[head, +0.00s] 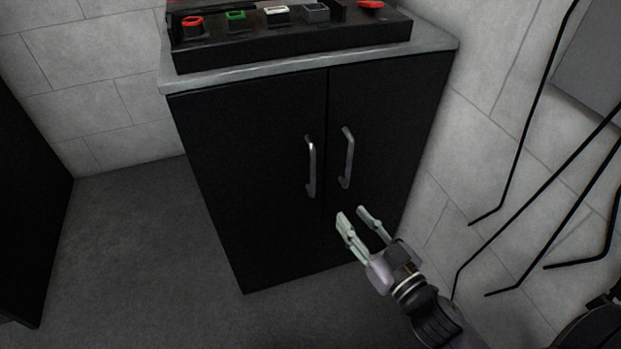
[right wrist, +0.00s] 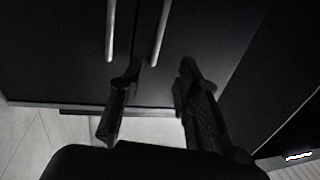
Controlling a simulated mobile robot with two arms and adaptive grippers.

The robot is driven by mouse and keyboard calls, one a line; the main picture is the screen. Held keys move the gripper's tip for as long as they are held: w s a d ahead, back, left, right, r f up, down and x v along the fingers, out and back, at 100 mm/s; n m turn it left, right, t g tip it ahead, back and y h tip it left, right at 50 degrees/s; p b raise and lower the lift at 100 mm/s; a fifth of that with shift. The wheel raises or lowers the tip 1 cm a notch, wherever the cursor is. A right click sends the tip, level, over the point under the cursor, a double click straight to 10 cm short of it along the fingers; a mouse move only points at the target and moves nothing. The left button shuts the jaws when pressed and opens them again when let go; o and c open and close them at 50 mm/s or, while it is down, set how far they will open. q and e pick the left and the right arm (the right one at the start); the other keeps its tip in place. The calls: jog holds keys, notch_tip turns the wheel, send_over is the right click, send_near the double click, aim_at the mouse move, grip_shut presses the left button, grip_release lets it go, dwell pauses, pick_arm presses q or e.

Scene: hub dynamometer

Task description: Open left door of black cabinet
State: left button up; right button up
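The black cabinet (head: 262,190) stands against the wall with both doors shut. Its left door (head: 250,140) has a vertical metal handle (head: 311,167) near the middle seam. The right door (head: 395,120) has a matching handle (head: 347,157). My right gripper (head: 352,213) is open and empty, in front of the cabinet and below the handles. In the right wrist view the open fingers (right wrist: 158,75) point toward the doors. The left door's handle (right wrist: 110,30) and the right door's handle (right wrist: 160,32) show beyond them, apart from the fingers. My left gripper is not in view.
Black cables (head: 530,130) hang along the right wall. A dark upright panel (head: 25,200) stands at the far left. The floor (head: 130,250) left of the cabinet is clear.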

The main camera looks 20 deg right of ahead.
aim_at(314, 173)
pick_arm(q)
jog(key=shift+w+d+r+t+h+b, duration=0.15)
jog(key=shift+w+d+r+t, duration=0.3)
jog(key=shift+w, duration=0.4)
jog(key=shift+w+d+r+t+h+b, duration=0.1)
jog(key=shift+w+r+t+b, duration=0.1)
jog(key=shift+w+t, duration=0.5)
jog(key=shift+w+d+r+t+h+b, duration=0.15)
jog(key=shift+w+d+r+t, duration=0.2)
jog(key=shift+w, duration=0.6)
pick_arm(e)
jog(key=shift+x, duration=8.55)
jog(key=shift+f, duration=0.1)
jog(key=shift+c, duration=0.2)
grip_shut()
